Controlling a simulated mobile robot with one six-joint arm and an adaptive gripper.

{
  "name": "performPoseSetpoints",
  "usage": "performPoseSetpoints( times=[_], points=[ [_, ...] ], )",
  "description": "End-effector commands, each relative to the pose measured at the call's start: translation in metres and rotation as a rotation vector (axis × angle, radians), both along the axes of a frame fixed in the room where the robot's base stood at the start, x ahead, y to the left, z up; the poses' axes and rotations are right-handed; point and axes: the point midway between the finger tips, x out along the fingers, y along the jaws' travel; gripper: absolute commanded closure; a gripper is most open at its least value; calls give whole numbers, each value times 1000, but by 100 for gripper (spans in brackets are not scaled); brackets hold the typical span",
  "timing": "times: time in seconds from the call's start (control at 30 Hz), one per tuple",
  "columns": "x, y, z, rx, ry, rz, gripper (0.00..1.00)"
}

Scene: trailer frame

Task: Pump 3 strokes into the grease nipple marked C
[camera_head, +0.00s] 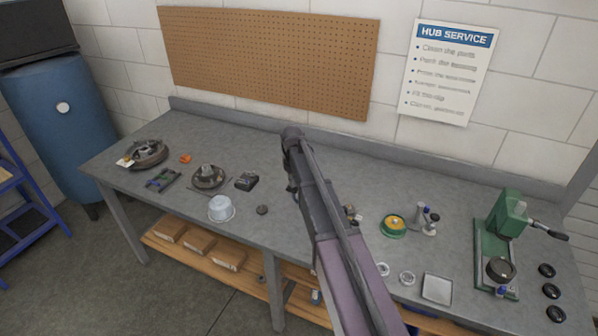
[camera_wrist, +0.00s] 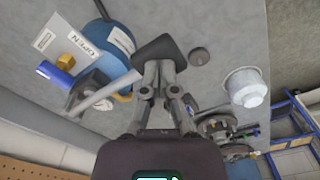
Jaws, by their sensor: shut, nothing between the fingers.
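My gripper (camera_wrist: 158,62) shows in the wrist view with its fingers together and nothing held. A dark squared piece covers the fingertips there; I cannot tell whether it is part of them. To its left is a blue round object (camera_wrist: 122,78) beside a tag reading "OPEN" (camera_wrist: 118,40). I cannot make out a nipple or a letter C in either view. In the head view my arm crosses the bench, and the gripper itself cannot be made out.
The grey bench (camera_head: 330,190) holds hub parts (camera_head: 208,178), a black block (camera_head: 247,181), a dark puck (camera_head: 262,210) and a white tub (camera_head: 221,212) on the left. A green press (camera_head: 490,245), small dishes and a yellow-green tin (camera_head: 393,228) stand on the right.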

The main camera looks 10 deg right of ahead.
Motion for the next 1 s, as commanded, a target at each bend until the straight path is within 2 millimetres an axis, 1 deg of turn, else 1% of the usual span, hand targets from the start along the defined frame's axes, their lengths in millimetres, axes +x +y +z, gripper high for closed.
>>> performPoseSetpoints(
  times=[0.03,0.13,0.57,0.87,1.0],
  points=[
    [0,0,-4,0,0,0,100],
    [0,0,-7,0,0,0,100],
    [0,0,-7,0,0,0,100],
    [1,0,-17,0,0,0,100],
    [0,0,-14,0,0,0,100]
  ],
)
